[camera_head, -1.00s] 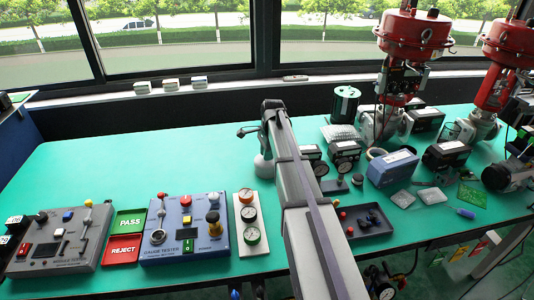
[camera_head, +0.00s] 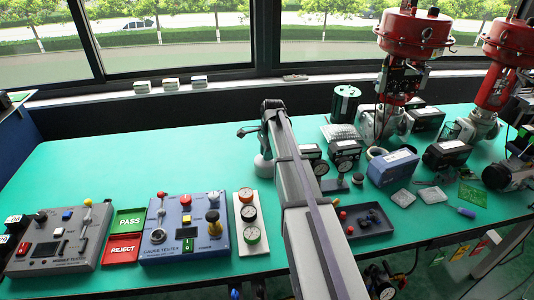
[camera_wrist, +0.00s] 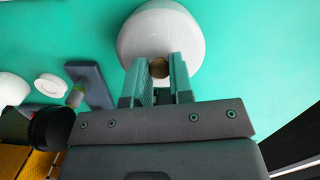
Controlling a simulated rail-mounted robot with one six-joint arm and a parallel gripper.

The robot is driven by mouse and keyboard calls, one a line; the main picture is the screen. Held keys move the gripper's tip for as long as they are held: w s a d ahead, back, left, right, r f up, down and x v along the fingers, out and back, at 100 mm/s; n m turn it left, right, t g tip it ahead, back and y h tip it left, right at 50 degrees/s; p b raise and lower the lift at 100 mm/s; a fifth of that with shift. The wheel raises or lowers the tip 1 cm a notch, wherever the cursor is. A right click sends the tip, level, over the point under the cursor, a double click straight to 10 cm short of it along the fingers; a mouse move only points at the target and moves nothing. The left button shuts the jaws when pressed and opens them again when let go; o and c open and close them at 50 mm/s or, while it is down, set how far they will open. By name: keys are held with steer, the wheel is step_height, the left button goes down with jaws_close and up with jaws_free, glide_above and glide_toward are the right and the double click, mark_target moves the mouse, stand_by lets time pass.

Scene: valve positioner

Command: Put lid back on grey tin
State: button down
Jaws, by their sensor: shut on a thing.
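My gripper (camera_wrist: 158,78) is shut on a small brown round knob (camera_wrist: 159,68) in the wrist view. The knob belongs to a smooth pale grey, dome-like body (camera_wrist: 160,28) just beyond the fingertips, which I take for the lid. A pale grey rounded body (camera_head: 262,164) also shows in the head view, at the left of my arm, close to the green surface. I cannot tell whether this is the lid alone or the lid with the grey tin under it. My arm hides part of this area, and the fingers are not clear in the head view.
Left of my arm are the gauge tester (camera_head: 185,230), the module tester (camera_head: 60,238) and a gauge panel (camera_head: 249,222). To the right stand a dark green can (camera_head: 345,103), a blue-grey box (camera_head: 392,167) and a dark parts tray (camera_head: 382,221). The table's left-middle is clear.

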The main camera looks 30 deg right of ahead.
steer(key=shift+c, duration=2.3)
jaws_free()
step_height(320, 180, up, 7)
steer(key=p, duration=0.7)
steer(key=shift+r, duration=0.1)
steer(key=shift+c, duration=0.3)
jaws_close()
steer(key=shift+f, duration=0.25)
